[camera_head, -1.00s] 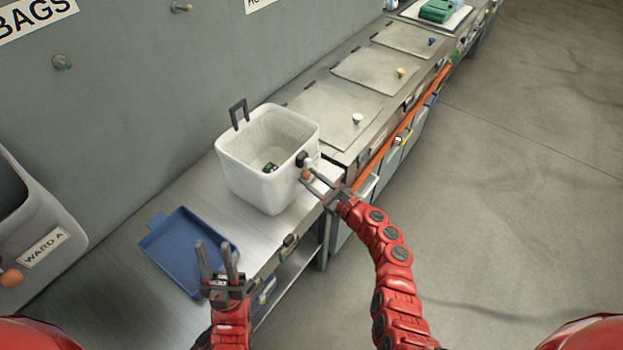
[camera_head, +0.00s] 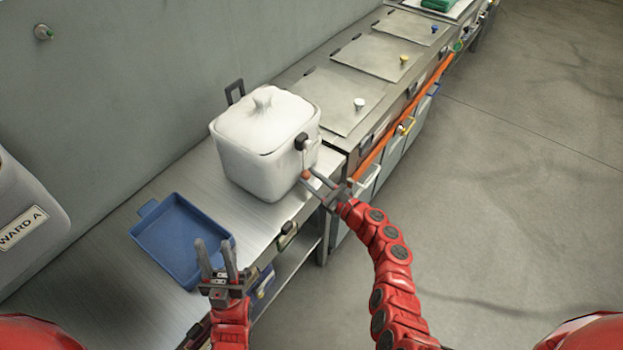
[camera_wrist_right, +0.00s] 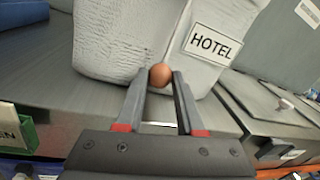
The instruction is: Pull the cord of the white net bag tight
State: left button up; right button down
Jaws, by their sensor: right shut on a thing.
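My right gripper (camera_head: 314,180) is at the bag's front right, shut on a small orange-brown ball (camera_wrist_right: 160,75). A HOTEL label (camera_wrist_right: 210,44) shows on the white side there. My left gripper (camera_head: 215,247) is open and empty, in front of the blue tray.
A blue tray (camera_head: 183,238) lies on the bench left of the bag. A grey WARD A container (camera_head: 28,215) stands at the far left. Lidded compartments (camera_head: 340,98) with an orange rail (camera_head: 390,132) run behind to the right. The floor at right is clear.

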jog(key=c, duration=0.5)
grip_release()
jog(key=shift+b+v, duration=1.3)
jog(key=shift+v, duration=7.45)
jog(key=shift+w, duration=0.1)
